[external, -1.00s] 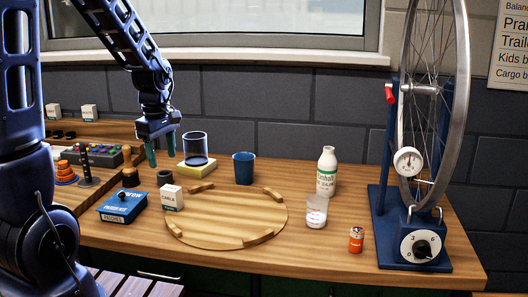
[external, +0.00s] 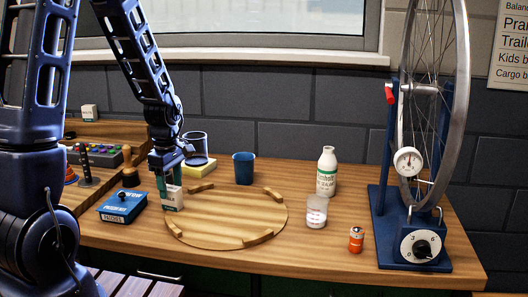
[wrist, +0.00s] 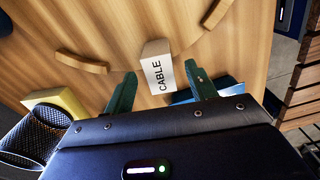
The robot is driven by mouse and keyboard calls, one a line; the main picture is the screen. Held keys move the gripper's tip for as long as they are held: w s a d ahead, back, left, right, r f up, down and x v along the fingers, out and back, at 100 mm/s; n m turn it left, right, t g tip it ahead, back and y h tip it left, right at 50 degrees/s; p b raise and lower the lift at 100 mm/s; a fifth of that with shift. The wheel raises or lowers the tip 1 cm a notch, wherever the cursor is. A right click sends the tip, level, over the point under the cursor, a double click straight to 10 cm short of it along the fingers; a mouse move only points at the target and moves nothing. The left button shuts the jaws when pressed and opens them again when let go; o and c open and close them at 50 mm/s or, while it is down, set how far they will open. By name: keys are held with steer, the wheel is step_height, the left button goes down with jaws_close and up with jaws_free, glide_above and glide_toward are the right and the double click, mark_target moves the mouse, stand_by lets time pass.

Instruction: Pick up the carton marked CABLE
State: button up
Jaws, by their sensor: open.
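The small white carton marked CABLE (external: 172,198) stands at the left edge of the round wooden board (external: 225,228). In the wrist view the carton (wrist: 158,72) shows its CABLE label between and slightly beyond my two green fingertips. My gripper (external: 170,188) is open and down at the carton, with a finger showing at its left side in the external view. In the wrist view my gripper (wrist: 160,85) has a gap on both sides of the carton. Whether the fingers reach down far enough around it is hard to tell.
A blue PATCHES box (external: 122,206) stands left of the carton. A yellow block (external: 200,167) with a dark mesh cup (external: 196,143) is behind it, and a blue cup (external: 243,168) stands behind the board.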

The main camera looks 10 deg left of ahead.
mark_target(172, 198)
steer(key=shift+f, duration=2.3)
steer(key=c, duration=1.1)
